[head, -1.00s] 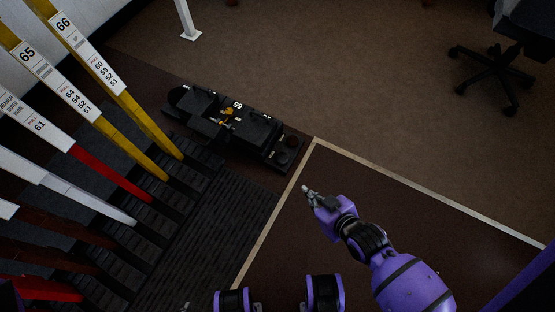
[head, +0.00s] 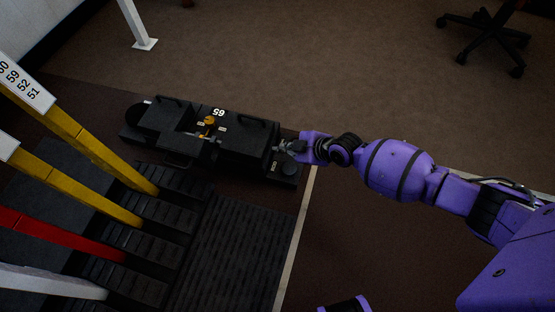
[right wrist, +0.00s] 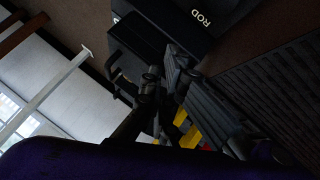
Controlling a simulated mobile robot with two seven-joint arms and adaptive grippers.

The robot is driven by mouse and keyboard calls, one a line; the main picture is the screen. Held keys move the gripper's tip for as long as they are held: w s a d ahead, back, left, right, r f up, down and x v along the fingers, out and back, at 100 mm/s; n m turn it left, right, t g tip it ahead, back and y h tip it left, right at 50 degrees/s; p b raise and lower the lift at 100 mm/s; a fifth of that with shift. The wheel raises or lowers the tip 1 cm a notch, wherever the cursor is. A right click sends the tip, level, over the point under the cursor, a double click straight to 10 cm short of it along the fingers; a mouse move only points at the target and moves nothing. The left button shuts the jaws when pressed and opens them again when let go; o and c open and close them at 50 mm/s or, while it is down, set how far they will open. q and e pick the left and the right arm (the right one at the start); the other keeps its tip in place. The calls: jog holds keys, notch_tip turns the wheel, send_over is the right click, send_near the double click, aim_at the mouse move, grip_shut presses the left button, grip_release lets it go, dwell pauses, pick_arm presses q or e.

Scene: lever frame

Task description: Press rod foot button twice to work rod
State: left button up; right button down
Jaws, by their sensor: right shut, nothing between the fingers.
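The black floor unit (head: 245,137) lies on the dark floor in the head view, with a white 65 label on its top. Its right end is a low black box with a small ROD label (head: 275,167). A dark round foot button (head: 289,168) shows faintly beside that label. My right gripper (head: 281,148) is shut and empty, with its fingertips over this right end, hiding part of it. Whether they touch it I cannot tell. In the right wrist view the ROD box (right wrist: 195,17) is at the top, beyond the gripper fingers (right wrist: 152,80). My left gripper is not in view.
Yellow, red and white levers (head: 75,135) slope in from the left, into a ribbed black treadplate (head: 235,250). A white post (head: 135,25) stands at the back. A wheeled chair base (head: 490,32) is at the far right. Carpet between them is open.

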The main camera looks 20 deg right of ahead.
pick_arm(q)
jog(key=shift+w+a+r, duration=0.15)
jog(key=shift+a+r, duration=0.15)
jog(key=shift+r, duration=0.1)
pick_arm(e)
jog(key=shift+s+f+n, duration=0.25)
jog(key=shift+s+n, duration=0.05)
jog(key=shift+n, duration=0.6)
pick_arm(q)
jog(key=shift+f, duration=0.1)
pick_arm(e)
jog(key=shift+a+f, duration=0.1)
jog(key=b, duration=0.5)
send_over(285, 170)
notch_tip(285, 170, down, 7)
jog(key=shift+r, duration=0.1)
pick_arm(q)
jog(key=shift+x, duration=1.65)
pick_arm(e)
jog(key=shift+f, duration=0.85)
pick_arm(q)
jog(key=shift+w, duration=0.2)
pick_arm(e)
jog(key=shift+f, duration=0.2)
jog(key=shift+f, duration=0.2)
